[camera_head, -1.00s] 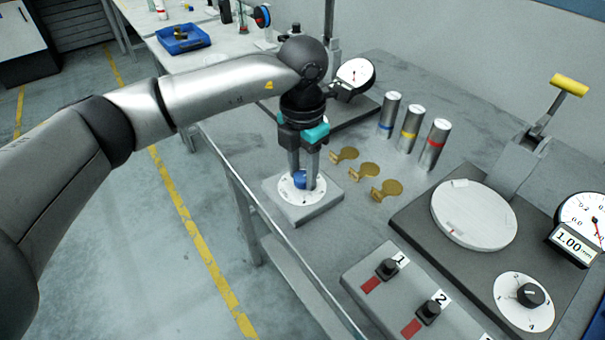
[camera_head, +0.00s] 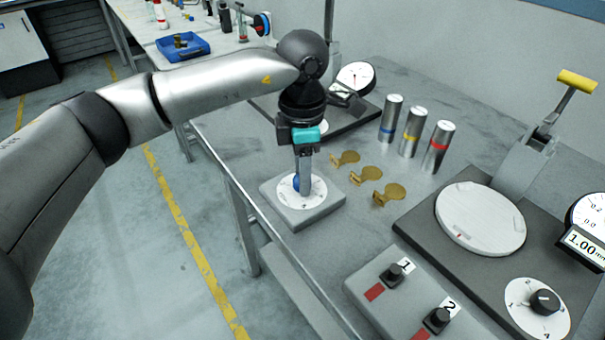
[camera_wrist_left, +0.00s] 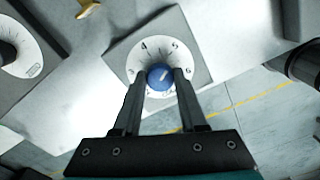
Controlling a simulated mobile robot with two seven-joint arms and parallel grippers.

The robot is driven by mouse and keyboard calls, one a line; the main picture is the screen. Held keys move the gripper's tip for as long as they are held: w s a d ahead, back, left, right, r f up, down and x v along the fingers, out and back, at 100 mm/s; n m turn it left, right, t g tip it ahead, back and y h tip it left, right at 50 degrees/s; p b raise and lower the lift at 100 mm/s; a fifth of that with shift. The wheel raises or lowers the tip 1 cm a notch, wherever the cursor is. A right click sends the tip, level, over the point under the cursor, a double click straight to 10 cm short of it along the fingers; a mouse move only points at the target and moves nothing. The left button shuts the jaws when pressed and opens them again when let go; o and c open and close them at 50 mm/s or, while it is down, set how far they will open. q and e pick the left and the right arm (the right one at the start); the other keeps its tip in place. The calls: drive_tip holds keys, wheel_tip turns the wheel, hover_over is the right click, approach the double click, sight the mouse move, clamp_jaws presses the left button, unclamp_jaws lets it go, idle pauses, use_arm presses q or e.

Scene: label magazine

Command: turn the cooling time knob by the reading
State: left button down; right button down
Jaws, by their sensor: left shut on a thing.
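The cooling time knob is a blue knob (camera_head: 296,183) on a white numbered dial (camera_head: 289,194), set on a square grey base near the table's left edge. In the left wrist view the blue knob (camera_wrist_left: 160,77) has a light pointer mark slanting up to the right, and the dial's 4 and 5 show above it. My left gripper (camera_head: 302,184) points down over the dial and is shut on the knob, with a finger on each side (camera_wrist_left: 160,82). A gauge with a digital reading of 1.00 mm (camera_head: 583,245) stands at the right edge. My right gripper is out of view.
Several brass tags (camera_head: 366,175) lie right of the dial base, before three metal cylinders (camera_head: 411,132). A box with numbered black knobs (camera_head: 392,276) is at the front. A press with a round plate (camera_head: 480,215) and black-knobbed dial (camera_head: 541,303) fills the right.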

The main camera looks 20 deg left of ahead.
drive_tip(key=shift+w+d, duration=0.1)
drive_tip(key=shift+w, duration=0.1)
use_arm(q)
drive_tip(key=shift+c, duration=2.2)
unclamp_jaws()
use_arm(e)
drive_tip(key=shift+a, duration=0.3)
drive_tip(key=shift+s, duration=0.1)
use_arm(q)
drive_tip(key=shift+r, duration=0.5)
wheel_tip(320, 180, up, 14)
drive_tip(key=p, duration=0.2)
drive_tip(key=shift+r, duration=0.15)
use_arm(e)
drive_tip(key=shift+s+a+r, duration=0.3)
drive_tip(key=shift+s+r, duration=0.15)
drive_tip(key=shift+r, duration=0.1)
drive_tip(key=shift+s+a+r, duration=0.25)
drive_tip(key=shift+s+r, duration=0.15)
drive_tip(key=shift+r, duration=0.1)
